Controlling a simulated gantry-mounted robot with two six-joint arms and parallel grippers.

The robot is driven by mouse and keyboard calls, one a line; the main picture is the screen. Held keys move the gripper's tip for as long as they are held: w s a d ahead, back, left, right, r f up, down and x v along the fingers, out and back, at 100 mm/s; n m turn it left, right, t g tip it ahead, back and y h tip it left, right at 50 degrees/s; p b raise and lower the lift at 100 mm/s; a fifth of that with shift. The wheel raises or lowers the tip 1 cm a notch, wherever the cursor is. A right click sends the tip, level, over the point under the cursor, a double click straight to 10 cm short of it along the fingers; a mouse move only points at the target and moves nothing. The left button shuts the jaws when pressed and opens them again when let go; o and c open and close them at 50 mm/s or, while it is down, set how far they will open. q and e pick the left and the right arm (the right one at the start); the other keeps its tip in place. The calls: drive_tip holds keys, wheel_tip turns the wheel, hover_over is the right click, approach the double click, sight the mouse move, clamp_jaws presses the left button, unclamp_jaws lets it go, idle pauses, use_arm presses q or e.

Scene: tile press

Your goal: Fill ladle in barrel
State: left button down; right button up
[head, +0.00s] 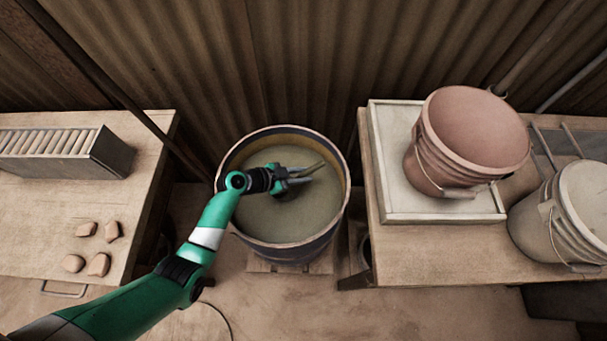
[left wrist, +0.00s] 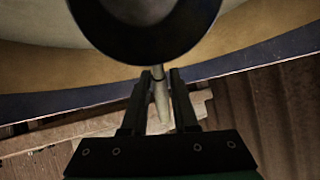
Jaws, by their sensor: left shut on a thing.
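The barrel (head: 225,205) stands in the middle of the head view, dark outside with a yellowish inner wall, holding a murky grey-green liquid (head: 310,210). My left gripper (head: 302,172) is over the barrel's opening, inside its rim as seen from above. In the left wrist view the gripper (left wrist: 157,75) is shut on the thin pale handle of the ladle (left wrist: 161,100). In the head view the ladle is mostly hidden by the gripper. Whether the bowl touches the liquid I cannot tell.
A table on the left holds a slotted rack (head: 60,150) and several clay lumps (head: 98,264). A table on the right holds a pink bucket (head: 425,160) on a pale tray (head: 395,190), and a grey lidded bucket (head: 545,230). A corrugated wall (head: 310,60) stands behind.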

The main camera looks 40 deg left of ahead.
use_arm(q)
drive_tip(key=shift+f+b, duration=2.3)
drive_tip(key=shift+f, duration=0.45)
use_arm(e)
drive_tip(key=shift+f, duration=2.8)
drive_tip(key=shift+r, duration=0.1)
